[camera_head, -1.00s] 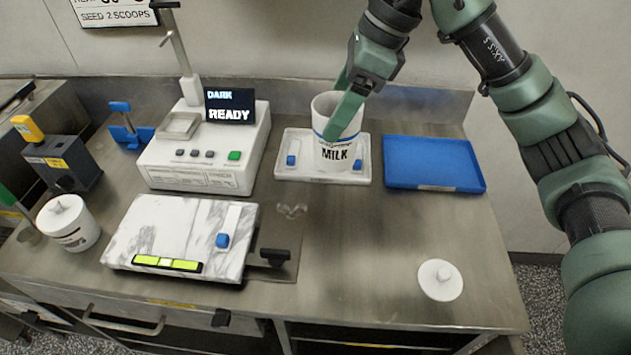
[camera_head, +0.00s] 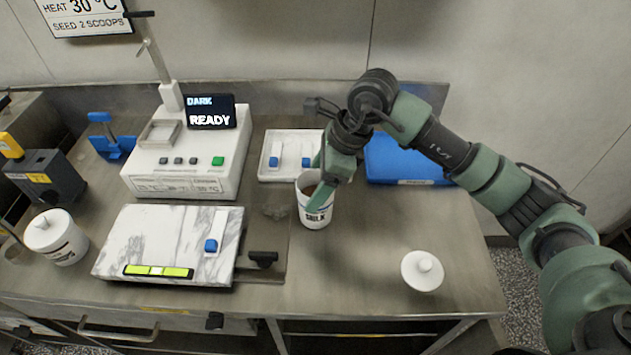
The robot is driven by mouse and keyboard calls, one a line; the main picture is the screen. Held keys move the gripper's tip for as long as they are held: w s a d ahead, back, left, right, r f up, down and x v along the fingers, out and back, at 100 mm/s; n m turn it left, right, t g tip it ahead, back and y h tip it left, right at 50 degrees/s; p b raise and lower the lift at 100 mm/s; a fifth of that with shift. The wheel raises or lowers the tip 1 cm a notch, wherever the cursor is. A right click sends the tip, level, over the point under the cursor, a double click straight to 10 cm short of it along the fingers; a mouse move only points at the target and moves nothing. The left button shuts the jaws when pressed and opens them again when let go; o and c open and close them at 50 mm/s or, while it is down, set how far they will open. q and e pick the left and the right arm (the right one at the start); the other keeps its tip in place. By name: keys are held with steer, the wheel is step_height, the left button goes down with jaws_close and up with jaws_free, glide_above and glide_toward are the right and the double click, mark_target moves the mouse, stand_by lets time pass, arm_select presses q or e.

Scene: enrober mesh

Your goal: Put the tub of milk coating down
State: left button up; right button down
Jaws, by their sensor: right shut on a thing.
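The tub of milk coating (camera_head: 316,212) is white with a dark label and brown coating inside its open top. It stands upright at the bare steel right of the marble slab, in front of the white tray. My right gripper (camera_head: 320,190) reaches down over its rim and is shut on its wall. I cannot tell whether the tub's base touches the counter. A white lid with a knob (camera_head: 422,270) lies on the counter to the right of the tub. My left gripper is not in view.
The white tray (camera_head: 290,172) with blue-handled tools is behind the tub. A blue tray (camera_head: 400,165) is partly hidden by my arm. The marble slab (camera_head: 160,240), the machine reading DARK READY (camera_head: 185,165) and a lidded tub (camera_head: 62,245) are at left. Counter (camera_head: 350,270) is clear in front.

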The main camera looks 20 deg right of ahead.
steer(key=shift+f, duration=0.2)
steer(key=shift+c, duration=1)
jaws_free()
steer(key=shift+r, duration=0.1)
